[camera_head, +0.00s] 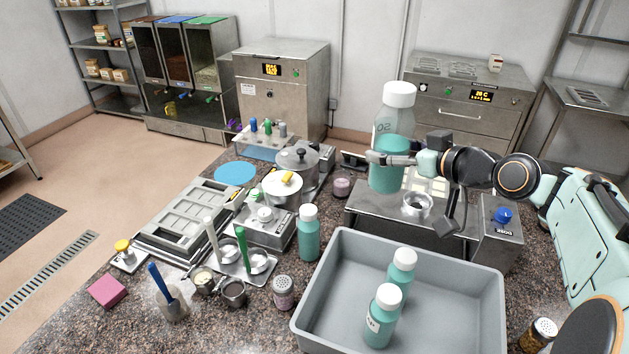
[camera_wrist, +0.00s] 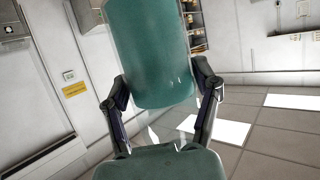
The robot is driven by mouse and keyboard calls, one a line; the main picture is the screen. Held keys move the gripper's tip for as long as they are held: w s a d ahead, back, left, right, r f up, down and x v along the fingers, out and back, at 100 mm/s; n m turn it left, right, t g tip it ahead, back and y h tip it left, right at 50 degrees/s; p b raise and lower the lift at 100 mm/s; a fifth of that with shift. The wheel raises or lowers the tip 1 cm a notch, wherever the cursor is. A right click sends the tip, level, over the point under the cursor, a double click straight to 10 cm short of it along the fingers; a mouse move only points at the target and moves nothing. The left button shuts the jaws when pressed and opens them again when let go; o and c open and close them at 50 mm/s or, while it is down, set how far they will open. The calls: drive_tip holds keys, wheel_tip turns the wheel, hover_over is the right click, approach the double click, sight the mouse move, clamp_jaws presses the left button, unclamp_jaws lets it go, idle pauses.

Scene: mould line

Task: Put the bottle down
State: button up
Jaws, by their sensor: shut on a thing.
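A large clear bottle (camera_head: 393,138) with a white cap and teal liquid is held upright in the air by my gripper (camera_head: 385,158). My gripper comes in from the right and is shut on the bottle's lower half. The bottle hangs over or in front of the steel machine (camera_head: 365,212); the exact gap below it is hard to judge. In the wrist view the bottle (camera_wrist: 152,55) fills the space between the two fingers (camera_wrist: 160,95). Its base is visible there, with no surface touching it.
A grey tray (camera_head: 312,318) at the front holds two smaller teal bottles (camera_head: 383,315) with room around them. Another teal bottle (camera_head: 308,235) stands left of it. Pots (camera_head: 283,190), a mould frame (camera_head: 185,215), cups and a shaker (camera_head: 283,293) crowd the counter's left.

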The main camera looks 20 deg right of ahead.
drive_tip(key=s+d+r+n+y, duration=0.1)
drive_tip(key=s+d+r, duration=0.1)
drive_tip(key=s, duration=0.4)
drive_tip(key=s+d+r, duration=0.2)
drive_tip(key=s+r, duration=0.1)
drive_tip(key=s, duration=0.3)
hover_over(408, 332)
drive_tip(key=shift+y, duration=0.3)
wheel_tip(408, 332, down, 38)
drive_tip(key=shift+r, duration=0.2)
drive_tip(key=o, duration=1.2)
drive_tip(key=shift+f, duration=0.1)
drive_tip(key=v, duration=0.3)
drive_tip(key=shift+d+r, duration=0.1)
drive_tip(key=shift+r, duration=0.3)
wheel_tip(408, 332, up, 7)
drive_tip(key=shift+f, duration=0.25)
